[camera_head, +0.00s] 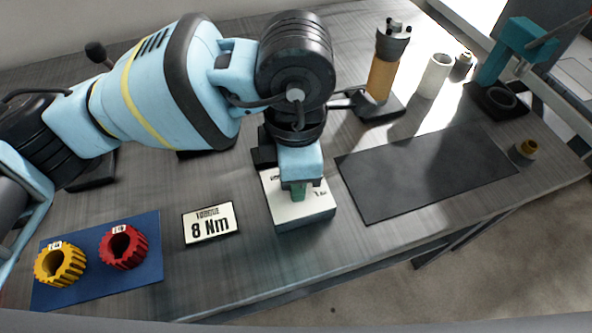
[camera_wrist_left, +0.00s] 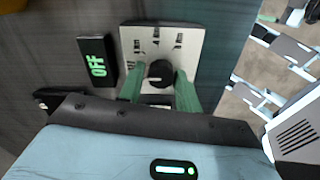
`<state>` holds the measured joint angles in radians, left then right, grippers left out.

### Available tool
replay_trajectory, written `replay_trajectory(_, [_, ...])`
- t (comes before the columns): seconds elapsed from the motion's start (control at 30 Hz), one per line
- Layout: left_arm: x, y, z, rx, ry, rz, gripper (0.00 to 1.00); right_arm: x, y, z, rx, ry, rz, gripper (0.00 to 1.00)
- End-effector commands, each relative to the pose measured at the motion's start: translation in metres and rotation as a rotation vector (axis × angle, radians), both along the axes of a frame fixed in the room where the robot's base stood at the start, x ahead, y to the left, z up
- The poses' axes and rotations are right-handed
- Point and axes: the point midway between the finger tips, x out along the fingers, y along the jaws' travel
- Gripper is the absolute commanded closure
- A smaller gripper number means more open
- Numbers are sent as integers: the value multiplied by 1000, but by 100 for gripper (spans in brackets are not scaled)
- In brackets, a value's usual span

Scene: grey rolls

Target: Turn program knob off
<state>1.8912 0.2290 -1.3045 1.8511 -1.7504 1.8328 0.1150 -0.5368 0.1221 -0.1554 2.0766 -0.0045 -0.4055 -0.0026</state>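The program knob (camera_wrist_left: 160,73) is a round black dial on a white plate (camera_wrist_left: 190,42) with several printed marks around it. A black display (camera_wrist_left: 97,62) beside the plate reads OFF in green. In the head view the plate (camera_head: 312,206) lies at the table's front middle, and my left gripper hides the knob. My left gripper (camera_head: 298,188) points down over it. In the wrist view its green fingers (camera_wrist_left: 159,78) are apart, one on each side of the knob. Narrow gaps seem to show; contact is hard to tell. The knob's pointer direction is unclear. My right gripper is not in view.
An 8 Nm card (camera_head: 210,224) stands left of the plate. A blue mat (camera_head: 147,275) carries a yellow ring (camera_head: 60,282) and a red ring (camera_head: 123,263). A bare dark mat (camera_head: 425,175) lies to the right. A brown cylinder (camera_head: 383,78) and a white cylinder (camera_head: 435,76) stand behind.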

Motion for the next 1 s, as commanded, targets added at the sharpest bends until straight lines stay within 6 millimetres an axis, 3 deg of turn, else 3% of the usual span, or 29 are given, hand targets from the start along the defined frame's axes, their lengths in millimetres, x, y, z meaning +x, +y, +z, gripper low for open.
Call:
replay_trajectory(0.1, [0, 0, 0, 0, 1, 0, 51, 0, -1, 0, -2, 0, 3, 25])
replay_trajectory(0.47, [0, 0, 4, 0, 2, -2, 51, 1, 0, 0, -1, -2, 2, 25])
replay_trajectory(0.8, [0, 0, 54, 0, -1, -1, 51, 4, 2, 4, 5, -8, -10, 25])
replay_trajectory(1.0, [0, 0, 74, 0, 2, -1, 51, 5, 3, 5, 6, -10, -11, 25])
